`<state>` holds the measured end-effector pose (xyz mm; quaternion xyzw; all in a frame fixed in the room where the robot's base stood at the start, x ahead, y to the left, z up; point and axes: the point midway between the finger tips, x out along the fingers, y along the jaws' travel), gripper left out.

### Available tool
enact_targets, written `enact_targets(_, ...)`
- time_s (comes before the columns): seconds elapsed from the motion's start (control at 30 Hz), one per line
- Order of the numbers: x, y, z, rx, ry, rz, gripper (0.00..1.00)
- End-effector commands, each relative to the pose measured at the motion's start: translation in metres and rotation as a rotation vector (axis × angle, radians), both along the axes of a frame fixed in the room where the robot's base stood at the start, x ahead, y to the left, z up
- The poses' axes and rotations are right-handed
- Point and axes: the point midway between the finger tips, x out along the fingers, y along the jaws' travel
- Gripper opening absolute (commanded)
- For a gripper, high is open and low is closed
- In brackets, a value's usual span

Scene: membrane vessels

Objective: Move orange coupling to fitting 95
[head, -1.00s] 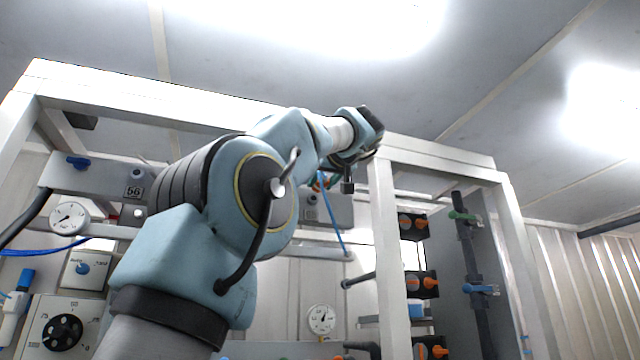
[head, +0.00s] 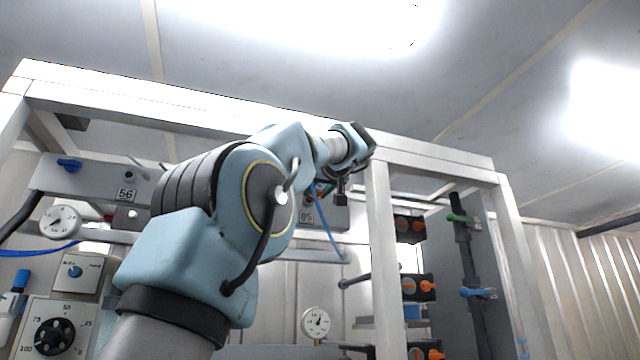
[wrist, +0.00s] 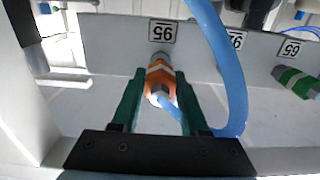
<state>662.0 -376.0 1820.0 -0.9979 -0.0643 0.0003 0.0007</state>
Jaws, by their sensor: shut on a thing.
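The orange coupling (wrist: 160,82) with pale bands sits between the green fingers of my gripper (wrist: 158,92) in the wrist view, and they are shut on it. A blue hose (wrist: 232,80) runs from the coupling. A grey fitting stub (wrist: 160,60) shows at the coupling's far end, below a number plate (wrist: 162,31). The two look in line, but I cannot tell whether they are joined. In the head view, my gripper (head: 341,198) is beside the plate marked 95 (head: 306,217), partly hidden by my arm.
A white frame post (head: 381,250) stands just right of my gripper. A plate marked 56 (head: 126,195) is at the left. In the wrist view, a green coupling (wrist: 297,82) sits on another fitting at the right. A gauge (head: 316,322) is below.

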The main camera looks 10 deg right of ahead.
Motion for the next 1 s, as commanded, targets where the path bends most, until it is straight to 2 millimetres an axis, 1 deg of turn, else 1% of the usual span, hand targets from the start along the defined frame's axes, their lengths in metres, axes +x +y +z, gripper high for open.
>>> enact_targets(0.1,0.010,0.002,0.002,0.001,-0.001,0.002,0.00)
enact_targets(0.33,0.019,0.003,0.001,-0.001,-0.001,0.000,0.00)
enact_targets(1.0,0.020,0.003,0.000,-0.001,-0.001,-0.001,0.00)
